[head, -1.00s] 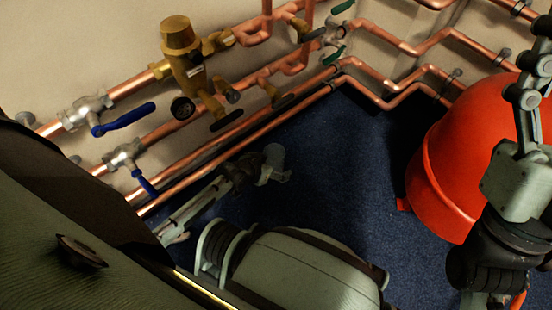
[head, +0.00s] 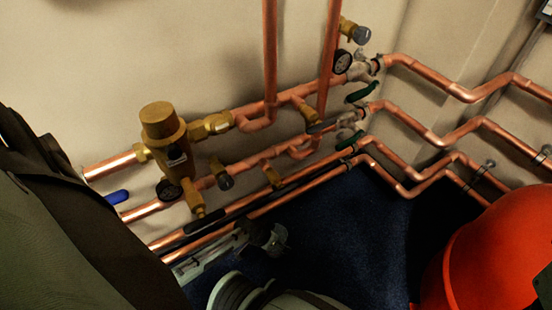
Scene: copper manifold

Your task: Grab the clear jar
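I cannot clearly make out a clear jar. A pale, partly see-through shape (head: 272,238) shows over the dark blue floor below the pipes in the head view. It sits at the end of my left arm, and I cannot tell whether it is a jar or part of the gripper. My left gripper (head: 258,236) is small and dim there, so its fingers cannot be read. My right gripper is outside the view.
Copper pipes (head: 440,87) run along both walls and meet at the corner. A brass valve body (head: 163,124) and a blue-handled valve (head: 117,197) stand out at left. A red rounded object (head: 490,255) fills the lower right. Dark blue floor (head: 340,220) lies between.

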